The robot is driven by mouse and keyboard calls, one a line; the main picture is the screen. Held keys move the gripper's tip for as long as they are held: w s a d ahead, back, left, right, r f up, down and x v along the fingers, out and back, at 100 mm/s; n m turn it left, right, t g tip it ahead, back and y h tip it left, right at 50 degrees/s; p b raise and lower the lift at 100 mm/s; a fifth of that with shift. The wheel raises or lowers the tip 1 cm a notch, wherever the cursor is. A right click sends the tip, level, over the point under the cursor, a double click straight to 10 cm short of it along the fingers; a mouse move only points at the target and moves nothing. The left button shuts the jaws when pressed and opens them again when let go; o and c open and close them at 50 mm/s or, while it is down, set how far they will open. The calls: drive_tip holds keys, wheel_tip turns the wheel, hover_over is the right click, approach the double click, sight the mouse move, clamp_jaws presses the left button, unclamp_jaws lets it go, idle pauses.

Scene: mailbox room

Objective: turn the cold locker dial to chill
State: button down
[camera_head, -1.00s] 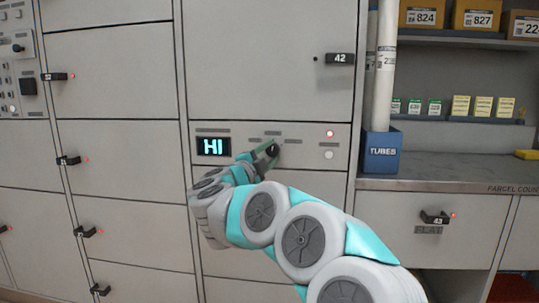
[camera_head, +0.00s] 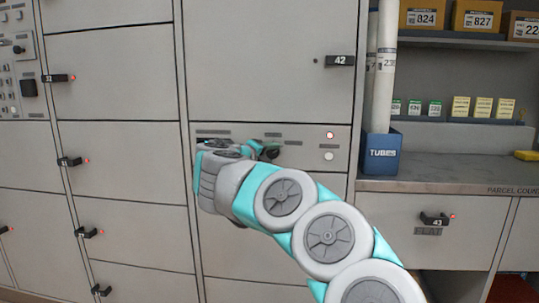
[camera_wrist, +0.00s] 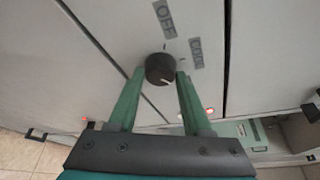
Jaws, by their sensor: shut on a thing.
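The black round dial (camera_wrist: 160,69) sits on a pale panel in the wrist view, with a short light mark on its face. OFF (camera_wrist: 165,19) and COOL (camera_wrist: 197,53) labels show beside it; no CHILL label is readable. My gripper (camera_wrist: 160,76) has one green finger on each side of the dial and is shut on it. In the head view, the dial (camera_head: 271,153) is partly hidden by my gripper (camera_head: 264,150). The panel's display is almost wholly hidden behind my wrist.
Locker door 42 (camera_head: 270,60) is closed above the panel. The blue TUBES bin (camera_head: 382,168) stands on the parcel counter (camera_head: 450,184) to the right.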

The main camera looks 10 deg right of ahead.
drive_tip(key=shift+d+f+m, duration=0.1)
drive_tip(key=shift+m, duration=0.3)
drive_tip(key=shift+c, duration=1.6)
unclamp_jaws()
drive_tip(key=v, duration=0.8)
